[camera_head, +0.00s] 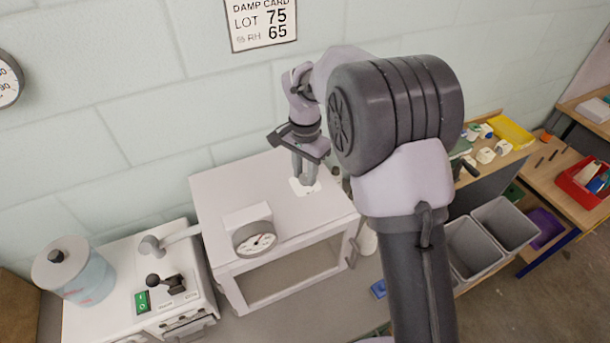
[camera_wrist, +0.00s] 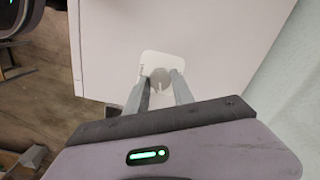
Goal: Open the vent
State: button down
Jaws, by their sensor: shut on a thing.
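The vent shows as a small white plate (camera_head: 299,189) on top of the white cabinet (camera_head: 225,190). In the wrist view the plate (camera_wrist: 150,58) has rounded corners, with a grey part (camera_wrist: 160,77), perhaps its knob or a dark opening, between my fingers. My gripper (camera_head: 305,181) points down at the plate from above. In the wrist view my gripper (camera_wrist: 160,80) has its two fingers on either side of the grey part, with a gap between them, and is shut on it. The fingers hide part of the plate, so how far the vent is open cannot be told.
A round dial gauge (camera_head: 254,238) sits at the cabinet's front. To its left, a white machine (camera_head: 130,275) carries a clear jar (camera_head: 80,277) and a black lever (camera_head: 170,283). Grey bins (camera_head: 472,248) and a workbench with a red crate (camera_head: 583,184) stand at right.

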aim_at(305, 177)
jog(key=shift+m+b, duration=0.5)
jog(key=shift+m, duration=1)
jog(key=c, duration=1.1)
grip_release()
notch_tip(305, 177, up, 18)
jog(key=p, duration=0.3)
jog(key=shift+f+p, duration=0.25)
jog(key=shift+p, duration=0.05)
